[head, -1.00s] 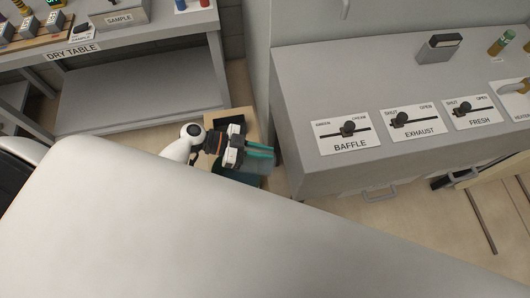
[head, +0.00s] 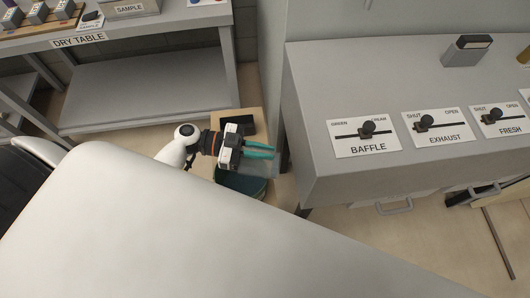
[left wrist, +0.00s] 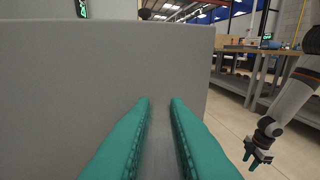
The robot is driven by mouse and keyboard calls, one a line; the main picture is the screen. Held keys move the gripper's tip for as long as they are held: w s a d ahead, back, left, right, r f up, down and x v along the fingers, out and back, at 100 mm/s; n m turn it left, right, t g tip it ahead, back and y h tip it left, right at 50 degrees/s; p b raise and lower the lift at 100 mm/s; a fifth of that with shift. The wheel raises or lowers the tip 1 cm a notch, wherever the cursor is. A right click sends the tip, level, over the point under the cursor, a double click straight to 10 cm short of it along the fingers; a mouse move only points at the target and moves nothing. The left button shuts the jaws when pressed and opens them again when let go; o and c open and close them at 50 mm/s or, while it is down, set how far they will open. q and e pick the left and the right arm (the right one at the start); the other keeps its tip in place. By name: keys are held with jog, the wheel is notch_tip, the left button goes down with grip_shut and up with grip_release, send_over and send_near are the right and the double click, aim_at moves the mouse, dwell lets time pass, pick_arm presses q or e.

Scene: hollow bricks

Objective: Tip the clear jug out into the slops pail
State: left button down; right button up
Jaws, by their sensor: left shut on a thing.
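My left gripper (head: 262,150) is in the gap between the dry table and the grey bench, with its teal fingers pointing right. It is shut on the clear jug (head: 259,170), which shows only as a faint see-through patch below the fingers. Its tilt and what it holds cannot be made out. A dark teal round vessel (head: 240,186), likely the slops pail, stands below, partly hidden by the gripper and my own white body. In the left wrist view the jug is a faint pale strip between the fingers. My right gripper (left wrist: 250,160) hangs at the right there, its fingers apart.
The grey bench (head: 330,180) with labelled sliders stands close right of the gripper. The dry table (head: 150,90) is at the upper left. A tan box (head: 256,116) with a dark top sits behind the gripper. Bare floor shows in front of the bench.

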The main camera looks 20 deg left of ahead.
pick_arm(q)
jog(key=shift+s+a+f+h+b, duration=0.15)
jog(key=shift+a+h+b, duration=0.25)
jog(key=shift+b, duration=0.6)
jog(key=shift+s+a+h+b, duration=0.1)
jog(key=shift+a+h+b, duration=0.3)
jog(key=shift+b, duration=0.6)
jog(key=shift+s+a+r+t+h+b, duration=0.15)
jog(key=shift+a+h+b, duration=0.15)
jog(key=shift+b, duration=0.2)
jog(key=shift+a+r+t+h+b, duration=0.15)
jog(key=shift+a+h+b, duration=0.1)
jog(key=shift+b, duration=0.2)
dwell(1.2)
